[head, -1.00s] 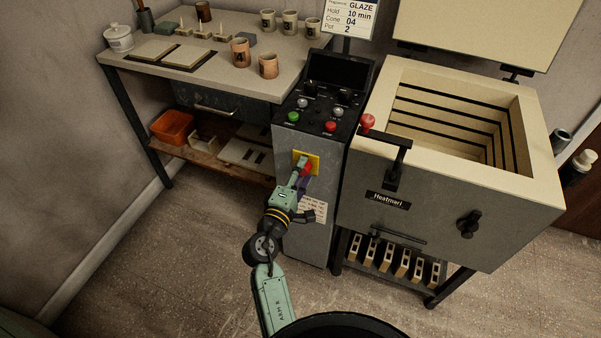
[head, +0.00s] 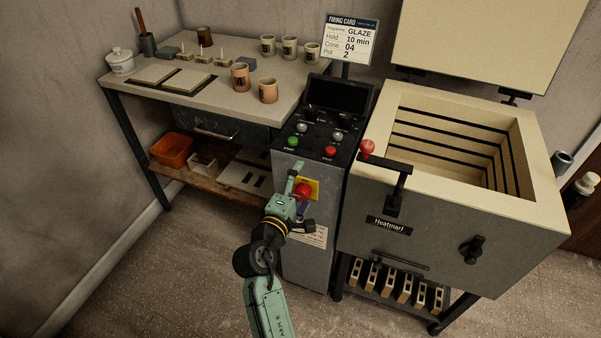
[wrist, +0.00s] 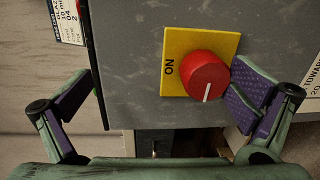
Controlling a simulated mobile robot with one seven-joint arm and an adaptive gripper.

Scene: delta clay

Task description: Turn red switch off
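The red switch (head: 303,190) is a round knob on a yellow plate (head: 314,184) on the front of the grey control cabinet. In the wrist view the red knob (wrist: 208,76) has a white line pointing toward the picture's bottom, and the plate (wrist: 176,84) reads ON, turned sideways. My gripper (head: 298,200) is in front of the switch. In the wrist view my gripper (wrist: 165,88) is open. Its right finger lies close beside the knob; I cannot tell if it touches. Its left finger is well apart from the knob, near the cabinet's edge.
The kiln (head: 440,230) with its open chamber stands right of the cabinet (head: 308,255). A table (head: 215,95) with pots and tiles is on the left. Green and red buttons sit on the cabinet's top panel (head: 318,138). A paper label (wrist: 309,85) is right of the switch.

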